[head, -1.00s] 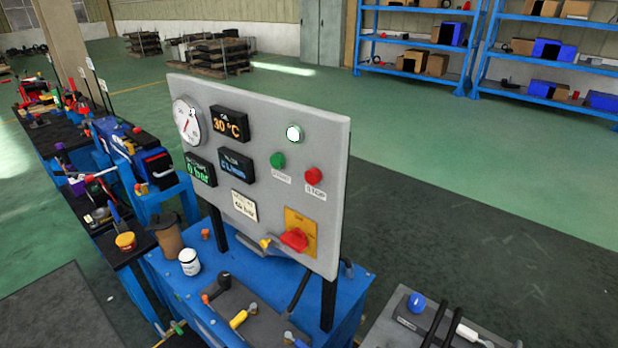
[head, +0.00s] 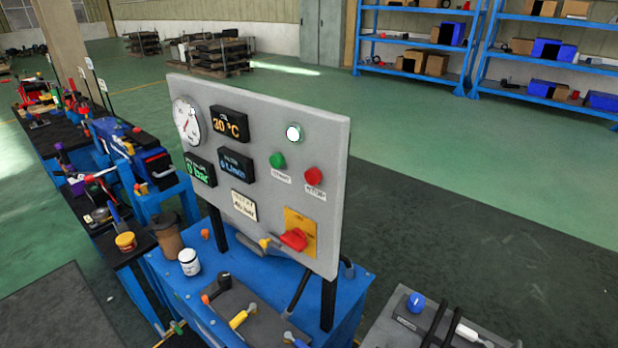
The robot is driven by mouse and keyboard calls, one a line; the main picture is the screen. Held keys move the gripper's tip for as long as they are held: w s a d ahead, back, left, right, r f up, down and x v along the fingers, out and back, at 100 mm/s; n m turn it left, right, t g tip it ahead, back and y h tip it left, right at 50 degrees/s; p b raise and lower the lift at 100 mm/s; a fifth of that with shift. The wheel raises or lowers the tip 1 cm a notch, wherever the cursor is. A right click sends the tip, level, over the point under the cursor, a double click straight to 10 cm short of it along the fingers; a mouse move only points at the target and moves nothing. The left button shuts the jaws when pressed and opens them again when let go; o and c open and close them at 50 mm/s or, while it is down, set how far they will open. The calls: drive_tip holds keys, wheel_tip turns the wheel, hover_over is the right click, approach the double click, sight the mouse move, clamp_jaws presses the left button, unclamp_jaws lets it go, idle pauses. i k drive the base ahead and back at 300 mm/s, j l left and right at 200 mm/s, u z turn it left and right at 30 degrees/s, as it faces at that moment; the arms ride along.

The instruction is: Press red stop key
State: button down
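The red stop key (head: 313,176) is a round button on the right side of an upright grey control panel (head: 330,140), with a small label under it. The green start key (head: 277,160) sits to its left. A lit white lamp (head: 293,134) with a green rim is above them. A red rotary switch (head: 294,239) on a yellow plate is lower on the panel. My gripper is not in view.
The panel stands on a blue bench (head: 165,275) with a white jar (head: 189,262), a brown cup (head: 168,238) and valve handles. A grey bench (head: 385,335) is at the lower right. Blue shelves (head: 550,55) stand behind. Green floor (head: 450,180) right of the panel is clear.

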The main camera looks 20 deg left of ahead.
sight(312, 176)
drive_tip(key=l+u, duration=0.1)
drive_tip(key=u, duration=0.8)
